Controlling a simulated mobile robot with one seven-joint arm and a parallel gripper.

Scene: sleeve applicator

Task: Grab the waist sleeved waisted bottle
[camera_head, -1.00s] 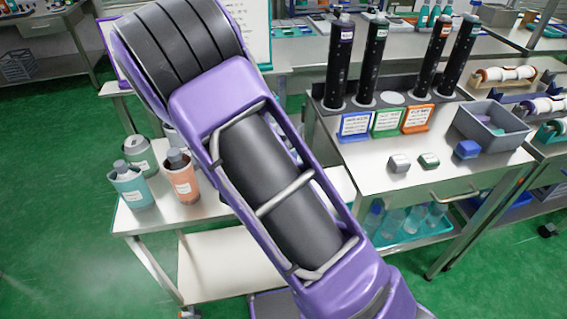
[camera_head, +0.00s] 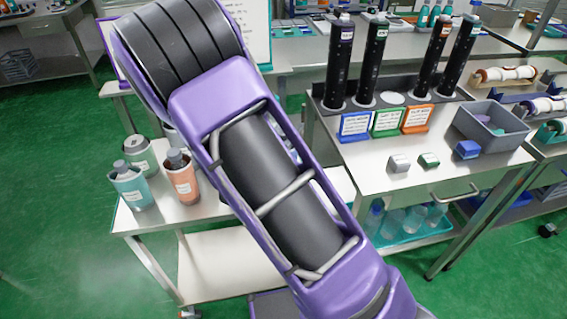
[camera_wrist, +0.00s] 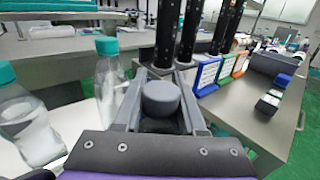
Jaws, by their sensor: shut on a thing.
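In the wrist view my gripper (camera_wrist: 158,112) is closed around a bottle with a round grey cap (camera_wrist: 160,97). Its two grey fingers stand on either side of the cap, and dark material shows just below it. The rest of the bottle, including any waist or sleeve, is hidden by the fingers and the wrist. In the head view my purple arm crosses the middle, and the gripper and held bottle are out of sight.
Clear bottles with teal caps (camera_wrist: 108,75) stand close left of my gripper. Tall black cylinders (camera_head: 370,60) stand in a rack behind labelled stands (camera_head: 388,120). A grey bin (camera_head: 490,128) is at right. Teal (camera_head: 132,187) and orange (camera_head: 183,180) containers stand on the left cart.

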